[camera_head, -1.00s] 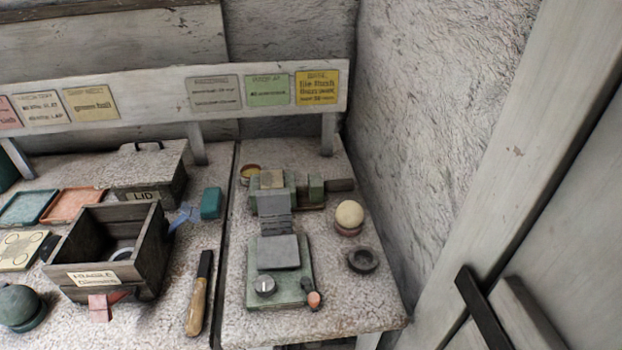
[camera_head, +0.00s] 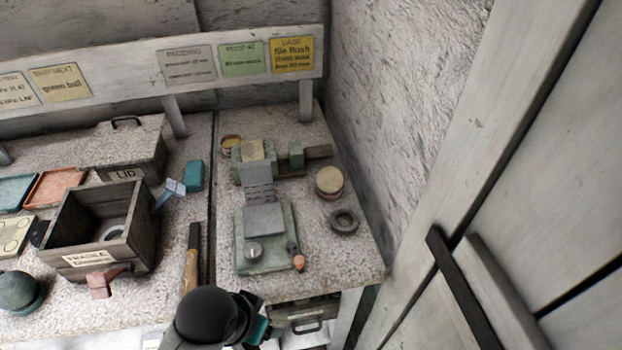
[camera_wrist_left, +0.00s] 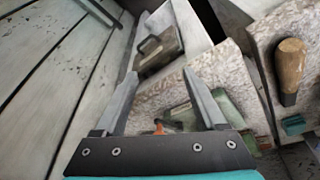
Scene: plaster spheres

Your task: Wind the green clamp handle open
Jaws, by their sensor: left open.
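A green clamp-like machine (camera_head: 265,240) with a grey stepped slide, a silver knob and a small crank with an orange knob (camera_head: 299,262) sits on the right bench. A teal-green block (camera_head: 194,176) lies beside a blue piece at the crate's right side; I cannot tell which part is the clamp handle. My left gripper (camera_wrist_left: 160,73) is open and empty in the left wrist view, with the orange knob (camera_wrist_left: 158,128) seen between its fingers, apparently beyond them. In the head view it is at the bench front, its fingers mostly hidden by my wrist.
A wooden crate (camera_head: 140,225), a lidded box (camera_head: 130,150) and a wooden-handled tool (camera_head: 188,270) occupy the left bench. A cream round piece (camera_head: 330,179) and a dark ring (camera_head: 344,221) stand right of the machine. A drawer (camera_head: 305,318) lies below; a wall bounds the right.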

